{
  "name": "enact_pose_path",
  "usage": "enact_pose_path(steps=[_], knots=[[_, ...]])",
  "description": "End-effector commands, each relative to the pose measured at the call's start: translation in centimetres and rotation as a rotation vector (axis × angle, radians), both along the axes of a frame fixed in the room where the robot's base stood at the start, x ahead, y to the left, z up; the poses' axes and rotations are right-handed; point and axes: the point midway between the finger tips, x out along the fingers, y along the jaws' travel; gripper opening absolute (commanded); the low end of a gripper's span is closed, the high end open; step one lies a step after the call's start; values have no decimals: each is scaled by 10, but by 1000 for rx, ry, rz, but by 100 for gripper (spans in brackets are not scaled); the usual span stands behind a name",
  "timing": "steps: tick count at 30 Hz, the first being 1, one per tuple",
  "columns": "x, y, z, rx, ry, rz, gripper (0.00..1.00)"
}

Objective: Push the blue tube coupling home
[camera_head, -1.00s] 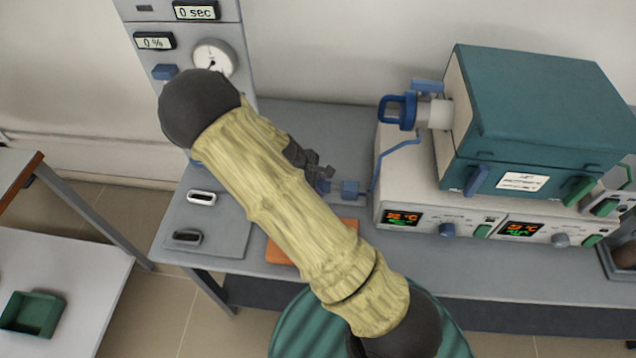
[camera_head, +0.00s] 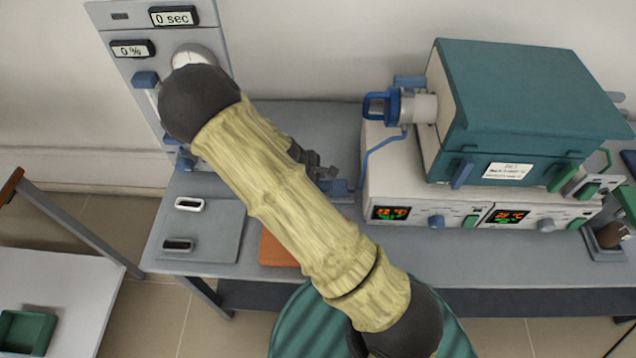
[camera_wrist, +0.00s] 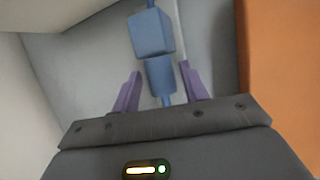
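The blue tube coupling shows in the wrist view as two blue blocks in line, an upper block (camera_wrist: 152,33) and a lower block (camera_wrist: 160,76). They sit close together with a narrow seam or gap between them; I cannot tell if they are fully joined. My gripper (camera_wrist: 160,72) has its two purple fingers apart, one on each side of the lower block, with grey showing between fingers and block. In the head view my gripper (camera_head: 322,178) is beside the blue coupling (camera_head: 340,187) on the bench, partly hidden by my arm.
A teal furnace (camera_head: 530,110) stands on a white control unit (camera_head: 460,210) at right, with a blue tube (camera_head: 368,158) running down from its side fitting. A gauge panel (camera_head: 125,75) stands at back left. An orange mat (camera_head: 278,250) lies in front of the coupling.

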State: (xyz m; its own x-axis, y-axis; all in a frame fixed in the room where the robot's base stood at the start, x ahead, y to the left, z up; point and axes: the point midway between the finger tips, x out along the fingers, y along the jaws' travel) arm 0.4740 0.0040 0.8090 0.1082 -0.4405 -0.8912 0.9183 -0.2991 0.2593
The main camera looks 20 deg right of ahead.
Motion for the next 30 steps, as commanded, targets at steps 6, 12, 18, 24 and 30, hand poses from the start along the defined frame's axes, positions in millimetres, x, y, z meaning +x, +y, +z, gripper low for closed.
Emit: enact_pose_path(steps=[6, 12, 18, 24, 30], knots=[[0, 2, 0, 2, 0, 2, 52], [0, 4, 4, 3, -2, 4, 52], [-2, 16, 27, 4, -3, 4, 52], [-7, 33, 62, 5, -3, 6, 52], [-11, 51, 98, 5, -4, 5, 52]])
